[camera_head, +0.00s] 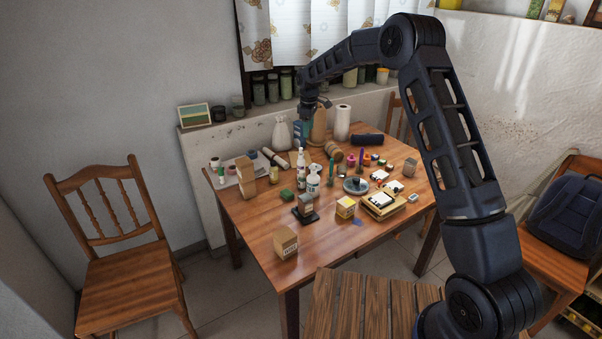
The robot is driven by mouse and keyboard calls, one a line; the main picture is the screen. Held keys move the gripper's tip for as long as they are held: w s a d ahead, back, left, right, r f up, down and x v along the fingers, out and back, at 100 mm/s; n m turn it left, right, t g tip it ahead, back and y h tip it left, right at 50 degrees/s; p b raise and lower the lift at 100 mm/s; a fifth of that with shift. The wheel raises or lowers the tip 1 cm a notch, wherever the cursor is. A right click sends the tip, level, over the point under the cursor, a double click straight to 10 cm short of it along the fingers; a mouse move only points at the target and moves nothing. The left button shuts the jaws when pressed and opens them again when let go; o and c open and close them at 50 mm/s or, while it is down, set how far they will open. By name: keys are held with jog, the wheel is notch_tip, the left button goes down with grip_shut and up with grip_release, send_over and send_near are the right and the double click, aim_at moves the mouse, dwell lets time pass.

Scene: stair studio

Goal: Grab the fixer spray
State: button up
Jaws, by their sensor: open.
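A white spray bottle (313,182) stands upright near the middle of the wooden table (245,222). A slimmer white bottle (301,160) stands just behind it. Their labels are too small to read, so I cannot tell for certain which is the fixer spray. My gripper (307,117) is open, pointing down above the back of the table, behind and above both bottles. It is apart from them. The fingertips are small and dark here, against a blue-teal item (300,131).
Close around the bottles are a dark stand with a grey block (305,208), a green block (287,195) and a round grey dish (355,185). A paper roll (342,122) and white sack (281,133) stand at the back. The front left tabletop is mostly clear.

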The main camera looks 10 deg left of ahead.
jog(key=n, duration=0.1)
send_over(301, 152)
jog(key=f, duration=0.3)
jog(key=w+f, duration=0.1)
jog(key=shift+a+f, duration=0.2)
jog(key=shift+a, duration=0.2)
notch_tip(301, 152, down, 5)
jog(key=shift+r, duration=0.1)
jog(key=shift+d+f, duration=0.15)
jog(key=shift+f, duration=1.3)
jog(key=shift+d+f, duration=0.15)
jog(key=shift+f, duration=1.25)
jog(key=shift+c, duration=0.5)
grip_shut()
jog(key=shift+r, duration=0.15)
